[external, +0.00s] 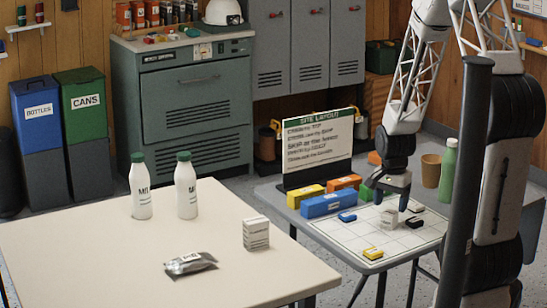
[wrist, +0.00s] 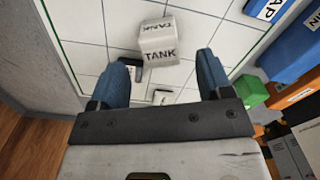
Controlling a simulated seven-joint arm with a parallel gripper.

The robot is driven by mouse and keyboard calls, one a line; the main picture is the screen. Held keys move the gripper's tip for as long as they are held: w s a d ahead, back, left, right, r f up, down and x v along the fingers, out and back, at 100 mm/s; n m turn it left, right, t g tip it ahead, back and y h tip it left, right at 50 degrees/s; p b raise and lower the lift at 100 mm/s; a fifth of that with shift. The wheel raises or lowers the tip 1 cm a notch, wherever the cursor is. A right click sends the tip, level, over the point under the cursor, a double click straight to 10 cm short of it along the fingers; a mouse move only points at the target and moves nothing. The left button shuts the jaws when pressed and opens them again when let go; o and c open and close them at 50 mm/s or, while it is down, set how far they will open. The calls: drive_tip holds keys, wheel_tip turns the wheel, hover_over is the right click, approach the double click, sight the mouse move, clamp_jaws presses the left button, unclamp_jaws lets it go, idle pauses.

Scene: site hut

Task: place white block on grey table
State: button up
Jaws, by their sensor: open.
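A small white block (external: 389,218) rests on the gridded white board (external: 345,236) that lies on the grey table (external: 272,192). In the wrist view the white block (wrist: 158,48) shows faces lettered "TANK". My gripper (external: 391,201) is open and pointing down just above the block in the external view. In the wrist view my gripper (wrist: 162,72) has its two blue fingers spread apart, and the block shows beyond the gap between their tips. Contact between fingers and block cannot be made out.
A sign (external: 317,148), green bottle (external: 447,170) and brown cup (external: 431,170) stand behind. The cream table (external: 120,262) holds two white bottles, a carton (external: 256,233) and a foil packet.

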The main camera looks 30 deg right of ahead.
sight(390, 212)
drive_tip(key=shift+f, duration=2.45)
drive_tip(key=c, duration=1.1)
drive_tip(key=shift+r, duration=0.1)
drive_tip(key=shift+r, duration=0.6)
drive_tip(key=shift+s+r, duration=0.15)
drive_tip(key=shift+r, duration=0.45)
drive_tip(key=shift+s+r, duration=0.15)
drive_tip(key=shift+r, duration=0.4)
drive_tip(key=s+a, duration=0.1)
drive_tip(key=s, duration=0.4)
drive_tip(key=s+a+r, duration=0.1)
drive_tip(key=s+a, duration=0.1)
drive_tip(key=s, duration=0.2)
drive_tip(key=s+a, duration=0.1)
drive_tip(key=s, duration=0.4)
drive_tip(key=shift+s+a+r, duration=0.2)
drive_tip(key=shift+s, duration=0.15)
